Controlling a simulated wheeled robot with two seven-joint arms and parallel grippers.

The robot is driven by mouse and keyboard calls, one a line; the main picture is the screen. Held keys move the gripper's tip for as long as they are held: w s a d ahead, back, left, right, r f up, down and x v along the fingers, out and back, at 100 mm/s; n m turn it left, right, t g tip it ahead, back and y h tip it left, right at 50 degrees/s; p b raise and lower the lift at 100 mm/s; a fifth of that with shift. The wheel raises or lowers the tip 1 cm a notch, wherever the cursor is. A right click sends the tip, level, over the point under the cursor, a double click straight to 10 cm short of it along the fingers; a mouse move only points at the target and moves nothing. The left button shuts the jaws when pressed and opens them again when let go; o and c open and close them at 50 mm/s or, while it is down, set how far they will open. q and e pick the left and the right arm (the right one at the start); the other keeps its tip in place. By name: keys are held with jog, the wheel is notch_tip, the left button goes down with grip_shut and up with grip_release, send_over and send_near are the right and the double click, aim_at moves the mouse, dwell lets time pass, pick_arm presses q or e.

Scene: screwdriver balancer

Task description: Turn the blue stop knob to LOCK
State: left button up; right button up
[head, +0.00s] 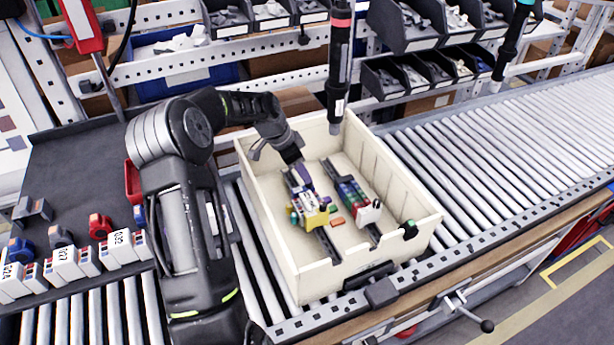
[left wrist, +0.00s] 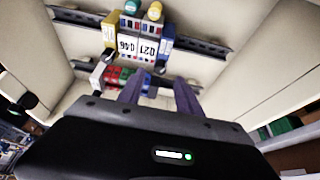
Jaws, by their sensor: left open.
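My left gripper (head: 299,176) reaches down into the cream box from its far left side, over the left rail. It is open; its two purple fingers also show in the left wrist view (left wrist: 159,93). In the head view, the yellow block (head: 311,217) on the left rail has small coloured ends near my fingers. My right gripper is not in view.
The cream box (head: 283,262) stands on the roller conveyor (head: 500,140). A second rail (head: 349,189) with coloured blocks lies right of the gripper. A black screwdriver (head: 339,70) hangs over the box's back edge.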

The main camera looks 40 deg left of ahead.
pick_arm(q)
jog(key=shift+p+x, duration=0.55)
jog(key=shift+x, duration=1.8)
jog(key=shift+c, duration=0.2)
grip_shut()
